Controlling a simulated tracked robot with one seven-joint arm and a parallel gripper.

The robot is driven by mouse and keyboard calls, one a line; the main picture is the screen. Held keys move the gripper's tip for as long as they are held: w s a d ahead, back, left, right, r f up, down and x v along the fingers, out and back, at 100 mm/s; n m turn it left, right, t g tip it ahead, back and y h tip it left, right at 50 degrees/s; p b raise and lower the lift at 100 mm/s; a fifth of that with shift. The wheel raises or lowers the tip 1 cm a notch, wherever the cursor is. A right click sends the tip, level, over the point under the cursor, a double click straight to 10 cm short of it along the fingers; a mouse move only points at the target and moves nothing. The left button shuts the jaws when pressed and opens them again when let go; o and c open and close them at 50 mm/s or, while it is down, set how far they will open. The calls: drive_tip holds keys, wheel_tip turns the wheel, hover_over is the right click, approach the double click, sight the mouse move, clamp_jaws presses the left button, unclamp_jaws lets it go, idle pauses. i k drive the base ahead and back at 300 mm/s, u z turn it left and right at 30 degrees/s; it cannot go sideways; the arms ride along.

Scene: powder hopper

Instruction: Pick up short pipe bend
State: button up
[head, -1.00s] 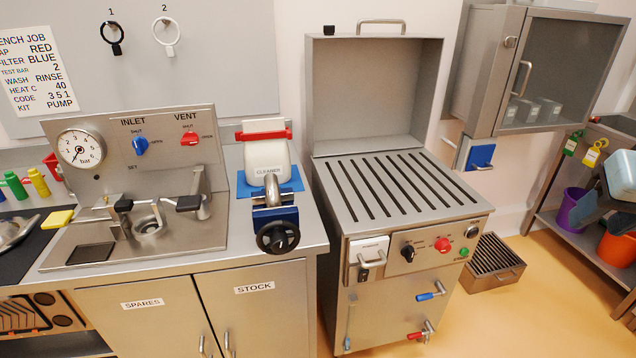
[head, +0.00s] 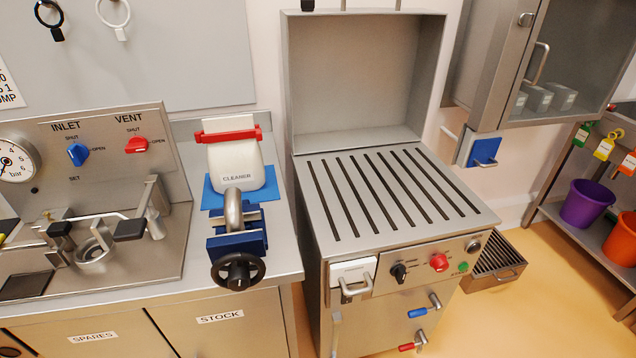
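A short grey metal pipe bend (head: 234,208) stands in the jaws of a blue vise (head: 236,246) at the front edge of the left bench. Its curved upper part shows above the jaws; its lower end is hidden in the vise. A black handwheel (head: 238,271) is on the front of the vise. A white cleaner container (head: 236,165) with a red bar across its top stands right behind the bend, on a blue mat. My gripper is not in view.
A steel cabinet with a slotted top (head: 385,195) and raised lid stands right of the bench, across a narrow gap. A test panel (head: 90,155) with gauge and valves is at left. Purple (head: 587,203) and orange (head: 621,238) buckets are on the right shelf. A slotted floor box (head: 494,262) sits below.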

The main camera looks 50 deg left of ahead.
sight(233, 208)
drive_tip(key=z, duration=0.3)
drive_tip(key=k, duration=2.5)
drive_tip(key=u, duration=1.95)
drive_tip(key=i, duration=1.05)
drive_tip(key=z, duration=0.05)
